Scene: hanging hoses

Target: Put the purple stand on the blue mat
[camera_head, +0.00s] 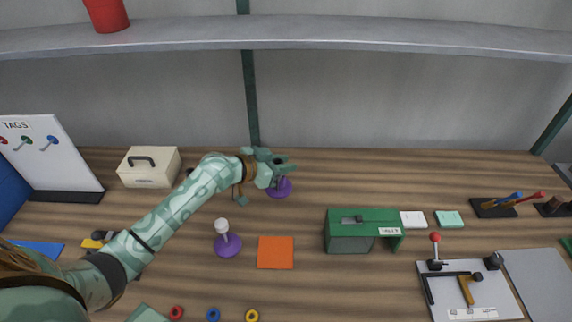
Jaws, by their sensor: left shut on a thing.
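My left gripper (284,168) is at the back middle of the table, shut on a purple stand (280,188). The gripper hides the stand's upper part. I cannot tell whether its base touches the table. A second purple stand (228,246) with a white post and rounded white top stands upright on the table, nearer me and to the left. The blue mat (40,248) lies at the left edge of the table, partly hidden by my left arm. My right gripper is not in view.
An orange mat (275,252) lies in the middle, with a green box (362,228) to its right. A cream case (148,166) and a tags board (48,150) stand at the back left. A yellow and black object (93,243) lies beside my arm. A shelf (300,35) spans above.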

